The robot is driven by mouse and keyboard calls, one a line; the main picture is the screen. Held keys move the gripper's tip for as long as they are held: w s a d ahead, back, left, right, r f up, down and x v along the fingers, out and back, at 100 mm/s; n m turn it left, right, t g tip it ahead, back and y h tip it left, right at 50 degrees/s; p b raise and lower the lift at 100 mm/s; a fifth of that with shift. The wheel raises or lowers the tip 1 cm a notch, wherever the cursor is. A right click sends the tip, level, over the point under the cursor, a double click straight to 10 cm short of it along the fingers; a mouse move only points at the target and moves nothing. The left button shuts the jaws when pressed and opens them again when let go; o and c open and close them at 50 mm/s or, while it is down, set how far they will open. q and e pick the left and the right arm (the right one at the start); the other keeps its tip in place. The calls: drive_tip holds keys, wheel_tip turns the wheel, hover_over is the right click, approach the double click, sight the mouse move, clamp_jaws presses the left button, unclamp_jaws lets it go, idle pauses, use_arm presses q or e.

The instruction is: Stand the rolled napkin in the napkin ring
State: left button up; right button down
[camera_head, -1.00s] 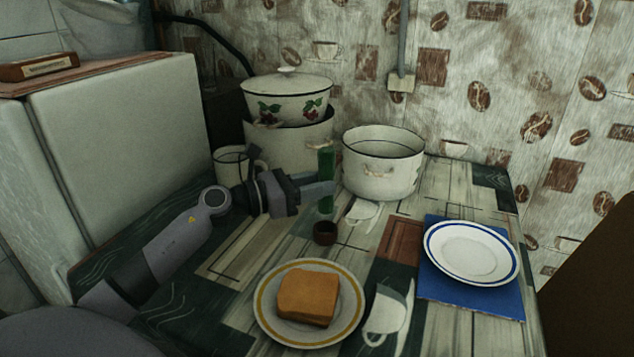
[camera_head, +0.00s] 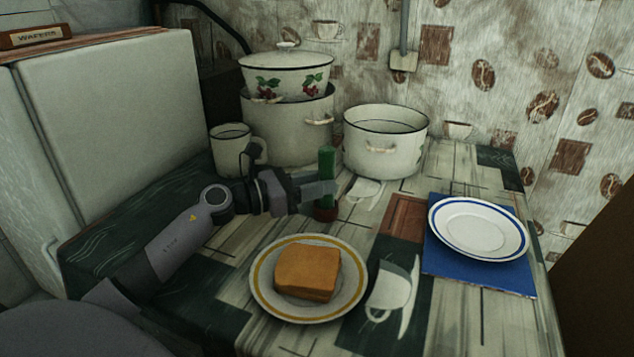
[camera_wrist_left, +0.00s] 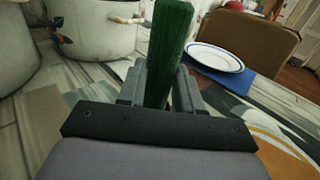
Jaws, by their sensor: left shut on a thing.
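The rolled napkin (camera_head: 326,162) is a green upright roll. My left gripper (camera_head: 320,190) is shut on it, with the fingers around its middle. The brown napkin ring (camera_head: 325,214) stands on the table right below the fingers. The napkin's lower end meets the ring's top and looks to be in it; how deep, I cannot tell. In the left wrist view the green napkin (camera_wrist_left: 170,45) rises between the two fingers (camera_wrist_left: 162,88), tilted a little in the picture; its lower end and the ring are hidden there. My right gripper is not in view.
A white pot (camera_head: 385,145) stands behind, right of the napkin. Stacked pots (camera_head: 288,125) and a mug (camera_head: 231,140) stand behind my left arm. In front is a plate (camera_head: 262,296) with bread (camera_head: 308,272). A blue-rimmed plate (camera_head: 478,228) lies on a blue mat (camera_head: 480,278).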

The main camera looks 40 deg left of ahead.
use_arm(q)
drive_tip(key=o, duration=1.1)
drive_tip(key=shift+b+v, duration=0.35)
drive_tip(key=shift+v, duration=3.2)
